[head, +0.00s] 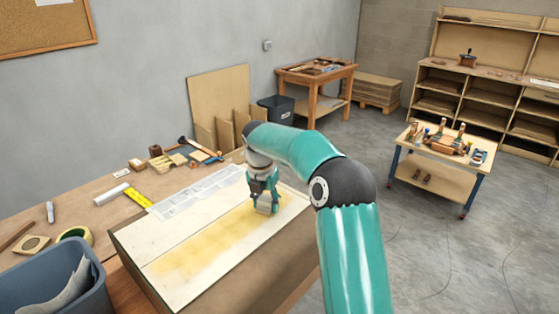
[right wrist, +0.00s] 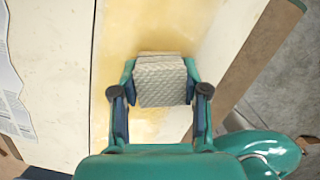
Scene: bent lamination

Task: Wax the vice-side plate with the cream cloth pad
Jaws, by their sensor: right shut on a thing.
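My right gripper (head: 264,198) is shut on the cream cloth pad (head: 266,207), low over the far part of a pale plate (head: 203,252). In the right wrist view, the quilted pad (right wrist: 162,84) sits between the fingers, flat against or just above the plate (right wrist: 228,42); I cannot tell which. A yellowish wax band runs along this plate, strongest in the near-middle part and around the pad. A second pale plate (head: 160,236) lies beside it across a thin seam and looks unwaxed. My left gripper is out of view.
A blue-grey bin (head: 45,285) with crumpled cloth stands at lower left. A small wheeled table (head: 430,175) stands right, over open floor.

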